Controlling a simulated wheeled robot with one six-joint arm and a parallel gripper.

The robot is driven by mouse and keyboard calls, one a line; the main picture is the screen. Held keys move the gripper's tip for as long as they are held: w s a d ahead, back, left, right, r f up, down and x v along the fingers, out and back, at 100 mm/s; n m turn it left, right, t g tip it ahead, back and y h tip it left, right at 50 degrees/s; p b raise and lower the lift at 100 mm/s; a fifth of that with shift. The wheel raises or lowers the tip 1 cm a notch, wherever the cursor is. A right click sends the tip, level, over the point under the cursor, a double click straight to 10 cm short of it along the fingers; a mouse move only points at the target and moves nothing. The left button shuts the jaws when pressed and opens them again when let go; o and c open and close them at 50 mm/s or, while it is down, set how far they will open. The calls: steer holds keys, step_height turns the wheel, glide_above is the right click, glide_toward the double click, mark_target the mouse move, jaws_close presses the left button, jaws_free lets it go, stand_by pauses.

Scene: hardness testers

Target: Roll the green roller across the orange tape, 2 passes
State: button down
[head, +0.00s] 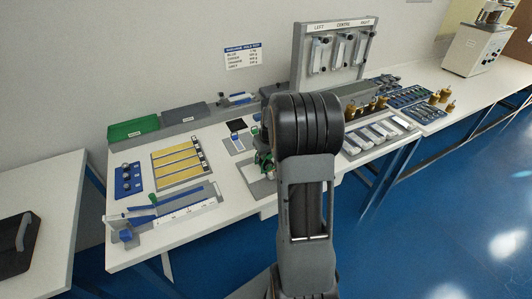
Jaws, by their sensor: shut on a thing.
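Several yellow-orange strips (178,163) lie side by side on a flat board at the left of the bench; I take these for the orange tape. Nothing covers them in this view. I cannot make out the green roller with certainty. A small dark green thing (264,159) shows just left of my arm, partly hidden by it and too small to identify. My gripper is hidden behind my raised arm, so its jaws and anything between them cannot be seen.
A blue tray with round knobs (129,180) stands left of the strips. A long ruled fixture (168,212) lies in front. Green (133,129) and grey (185,113) boxes stand behind. A hanging rack (333,50) and several weights (436,97) are to the right.

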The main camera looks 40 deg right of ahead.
steer(key=shift+s+d+b, duration=0.1)
steer(key=shift+d+b, duration=0.3)
steer(key=shift+d, duration=0.6)
stand_by(2.2)
steer(key=shift+r, duration=0.15)
stand_by(0.4)
step_height(320, 180, up, 6)
steer(key=p, duration=0.4)
stand_by(0.3)
